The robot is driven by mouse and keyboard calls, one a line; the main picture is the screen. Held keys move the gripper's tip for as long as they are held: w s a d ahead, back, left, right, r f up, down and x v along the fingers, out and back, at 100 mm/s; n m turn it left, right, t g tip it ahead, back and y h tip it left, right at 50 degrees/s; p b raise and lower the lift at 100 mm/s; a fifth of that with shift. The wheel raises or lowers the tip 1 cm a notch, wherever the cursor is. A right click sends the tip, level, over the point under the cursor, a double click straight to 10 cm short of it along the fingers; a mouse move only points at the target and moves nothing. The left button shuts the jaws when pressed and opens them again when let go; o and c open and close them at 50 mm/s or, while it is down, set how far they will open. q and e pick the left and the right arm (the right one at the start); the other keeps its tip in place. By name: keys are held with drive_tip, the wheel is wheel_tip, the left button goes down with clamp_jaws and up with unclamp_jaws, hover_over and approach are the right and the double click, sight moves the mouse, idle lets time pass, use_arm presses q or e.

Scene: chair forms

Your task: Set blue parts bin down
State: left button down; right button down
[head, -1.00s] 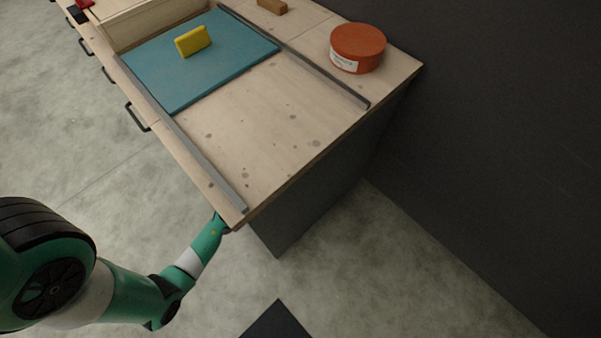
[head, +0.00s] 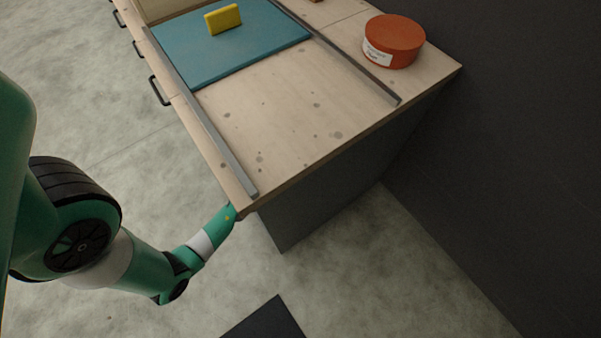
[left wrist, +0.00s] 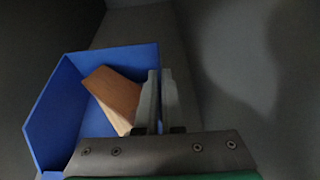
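The blue parts bin (left wrist: 62,100) shows in the left wrist view, with a wooden block (left wrist: 113,97) lying tilted inside it. My left gripper (left wrist: 161,85) is shut on the bin's right wall, one finger on each side of it. In the head view my left arm reaches down past the near corner of the workbench, and its gripper and the bin are hidden there. My right gripper is in neither view.
The wooden workbench (head: 290,115) carries a blue mat (head: 225,50), a yellow block (head: 223,19), metal rails (head: 205,125) and an orange round tub (head: 394,41). A dark wall stands at the right. A dark flat piece (head: 265,322) lies low at the bottom, with open floor around it.

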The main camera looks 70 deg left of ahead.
use_arm(q)
drive_tip(key=c, duration=1.5)
unclamp_jaws()
drive_tip(key=shift+s+f, duration=0.1)
drive_tip(key=shift+f, duration=0.1)
drive_tip(key=o, duration=0.5)
drive_tip(key=shift+c, duration=0.2)
drive_tip(key=shift+r, duration=0.1)
drive_tip(key=shift+r, duration=0.2)
drive_tip(key=shift+s+d+r+p, duration=0.1)
drive_tip(key=shift+s+r+p, duration=0.05)
drive_tip(key=shift+s+p, duration=0.2)
drive_tip(key=p+v, duration=0.3)
drive_tip(key=v, duration=0.8)
